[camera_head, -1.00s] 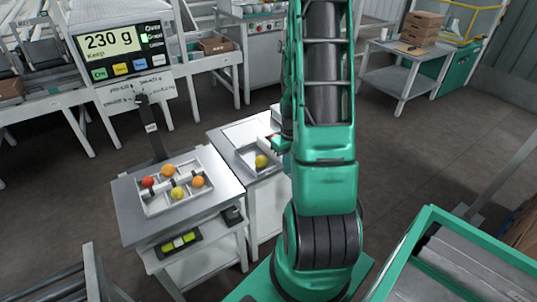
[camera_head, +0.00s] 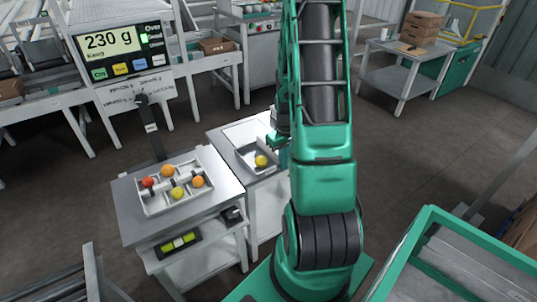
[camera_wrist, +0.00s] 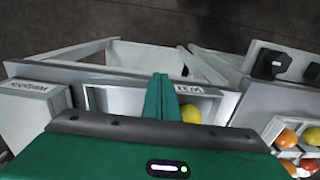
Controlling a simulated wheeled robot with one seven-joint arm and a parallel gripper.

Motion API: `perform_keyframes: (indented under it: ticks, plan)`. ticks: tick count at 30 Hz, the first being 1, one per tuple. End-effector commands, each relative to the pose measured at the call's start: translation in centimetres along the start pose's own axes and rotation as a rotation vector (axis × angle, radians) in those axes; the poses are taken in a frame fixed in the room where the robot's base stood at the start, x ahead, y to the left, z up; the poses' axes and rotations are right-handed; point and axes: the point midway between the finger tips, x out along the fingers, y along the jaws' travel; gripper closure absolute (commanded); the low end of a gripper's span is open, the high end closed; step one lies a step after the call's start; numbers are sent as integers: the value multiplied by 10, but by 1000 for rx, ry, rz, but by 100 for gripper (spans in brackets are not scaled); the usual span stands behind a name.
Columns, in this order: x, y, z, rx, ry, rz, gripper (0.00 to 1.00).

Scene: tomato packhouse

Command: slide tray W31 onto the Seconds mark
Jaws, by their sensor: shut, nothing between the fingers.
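A small grey tray (camera_head: 244,158) holds a yellow tomato (camera_head: 261,160) and sits on the right-hand steel stand. In the wrist view the tray (camera_wrist: 98,99) carries an upside-down label that is partly hidden, and the yellow tomato (camera_wrist: 191,114) lies inside it. My gripper (camera_wrist: 162,80) is shut and empty, its green fingers standing in front of the tray and covering part of it. In the head view my gripper (camera_head: 279,147) is at the tray's right side. I cannot tell whether the fingers touch the tray. I cannot make out the Seconds mark.
A divided white tray (camera_head: 152,208) with several red, orange and yellow tomatoes stands on the adjoining left stand. A display (camera_head: 112,42) behind it reads 230 g, Keep. A green-framed bin (camera_head: 425,222) is at the lower right.

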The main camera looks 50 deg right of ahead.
Motion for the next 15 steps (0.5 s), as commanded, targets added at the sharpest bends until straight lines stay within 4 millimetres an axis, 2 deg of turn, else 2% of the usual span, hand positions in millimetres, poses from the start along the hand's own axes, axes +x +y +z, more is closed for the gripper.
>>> perform_keyframes:
  ticks: [4, 15]
  plan:
    - [0, 0, -6, -1, 1, 0, 100]
    - [0, 0, -38, -1, 1, 0, 100]
